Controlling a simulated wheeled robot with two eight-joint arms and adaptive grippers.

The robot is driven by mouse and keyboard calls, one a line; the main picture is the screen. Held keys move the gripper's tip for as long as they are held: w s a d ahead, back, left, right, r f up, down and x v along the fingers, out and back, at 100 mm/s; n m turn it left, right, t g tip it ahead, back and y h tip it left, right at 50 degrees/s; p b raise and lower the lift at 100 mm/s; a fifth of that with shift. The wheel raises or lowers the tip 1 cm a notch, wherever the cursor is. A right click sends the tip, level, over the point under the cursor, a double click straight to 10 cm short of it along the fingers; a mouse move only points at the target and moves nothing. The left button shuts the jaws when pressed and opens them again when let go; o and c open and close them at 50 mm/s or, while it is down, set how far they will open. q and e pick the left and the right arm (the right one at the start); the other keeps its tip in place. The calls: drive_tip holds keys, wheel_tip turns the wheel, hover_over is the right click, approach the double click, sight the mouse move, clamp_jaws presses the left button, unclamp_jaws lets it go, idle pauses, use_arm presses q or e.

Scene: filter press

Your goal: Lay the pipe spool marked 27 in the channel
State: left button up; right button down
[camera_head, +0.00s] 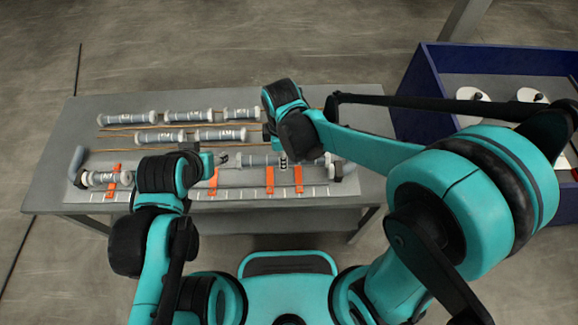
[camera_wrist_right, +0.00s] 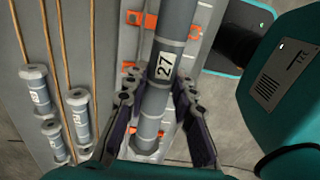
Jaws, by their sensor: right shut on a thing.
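The grey pipe spool marked 27 (camera_head: 258,160) lies lengthwise along the channel line; its label also shows in the right wrist view (camera_wrist_right: 163,66). My right gripper (camera_wrist_right: 158,108) is shut on it, with a finger on each side. In the head view its fingers are hidden by my wrist. The channel (camera_head: 238,184) runs along the table's near side, with orange clamps (camera_head: 270,180) along it. The spool is over or between clamps; I cannot tell whether it touches the channel floor. My left gripper (camera_head: 222,158) is near the spool's left end; its jaw opening is unclear.
Several other grey spools (camera_head: 188,116) lie on thin brown rods at the table's back. A shorter spool (camera_head: 105,178) sits in the channel's left part. A blue-walled bin (camera_head: 425,68) with white items stands to the right. The table's back left corner is clear.

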drive_tip(key=shift+w+d+f, duration=0.1)
drive_tip(key=shift+w+f, duration=0.15)
drive_tip(key=shift+f, duration=0.2)
drive_tip(key=shift+f+b, duration=0.25)
drive_tip(key=shift+b, duration=0.25)
drive_tip(key=shift+s+f+b, duration=0.1)
drive_tip(key=shift+f+b, duration=0.4)
drive_tip(key=shift+f, duration=0.1)
drive_tip(key=shift+f+b, duration=2.25)
drive_tip(key=shift+f, duration=0.6)
drive_tip(key=c, duration=1.2)
unclamp_jaws()
drive_tip(key=shift+r, duration=0.1)
wheel_tip(320, 180, up, 12)
drive_tip(key=shift+f, duration=0.1)
